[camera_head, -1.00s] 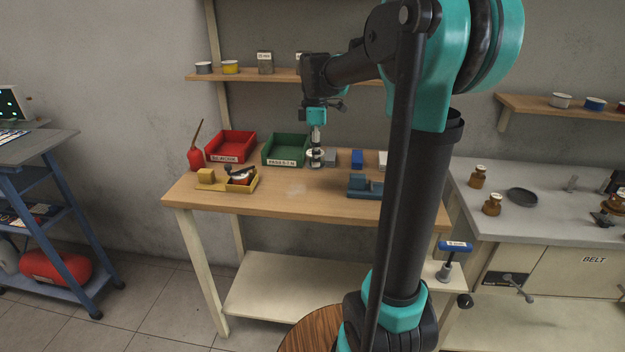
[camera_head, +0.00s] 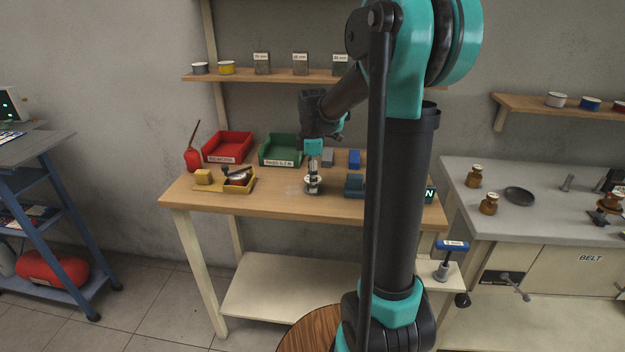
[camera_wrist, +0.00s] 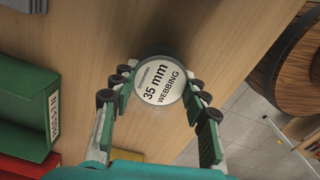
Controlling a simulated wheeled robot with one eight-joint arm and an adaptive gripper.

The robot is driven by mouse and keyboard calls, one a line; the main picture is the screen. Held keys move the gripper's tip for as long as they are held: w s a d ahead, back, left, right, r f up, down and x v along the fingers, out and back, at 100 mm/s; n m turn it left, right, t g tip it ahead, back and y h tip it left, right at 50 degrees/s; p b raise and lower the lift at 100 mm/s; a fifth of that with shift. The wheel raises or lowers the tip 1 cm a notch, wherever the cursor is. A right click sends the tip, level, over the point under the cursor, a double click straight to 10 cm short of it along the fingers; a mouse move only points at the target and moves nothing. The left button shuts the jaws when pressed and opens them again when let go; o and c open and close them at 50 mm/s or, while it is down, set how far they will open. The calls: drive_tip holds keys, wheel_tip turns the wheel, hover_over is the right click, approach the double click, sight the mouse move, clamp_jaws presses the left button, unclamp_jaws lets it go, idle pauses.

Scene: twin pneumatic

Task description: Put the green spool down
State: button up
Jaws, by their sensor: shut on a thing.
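My gripper (camera_head: 313,166) points down over the wooden bench (camera_head: 270,202) and is shut on a spool (camera_head: 312,187). In the wrist view the spool (camera_wrist: 158,82) sits between the two fingers, with a round white top label reading "35 mm WEBBING". Its side is dark and mostly hidden, so I cannot make out a clear green. The spool is at or just above the bench top, in front of the green bin (camera_head: 281,163). I cannot tell whether it touches the wood.
A red bin (camera_head: 228,160), red oil can (camera_head: 193,160) and yellow tray (camera_head: 240,188) stand left. A blue block (camera_head: 354,159) and blue-grey fixture (camera_head: 355,186) are right of the spool. The bench's front middle is clear. A round wooden top (camera_head: 305,330) stands before the bench.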

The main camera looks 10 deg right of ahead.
drive_tip(key=o, duration=1.2)
drive_tip(key=shift+f, duration=0.1)
wheel_tip(320, 180, up, 12)
drive_tip(key=shift+r, duration=0.15)
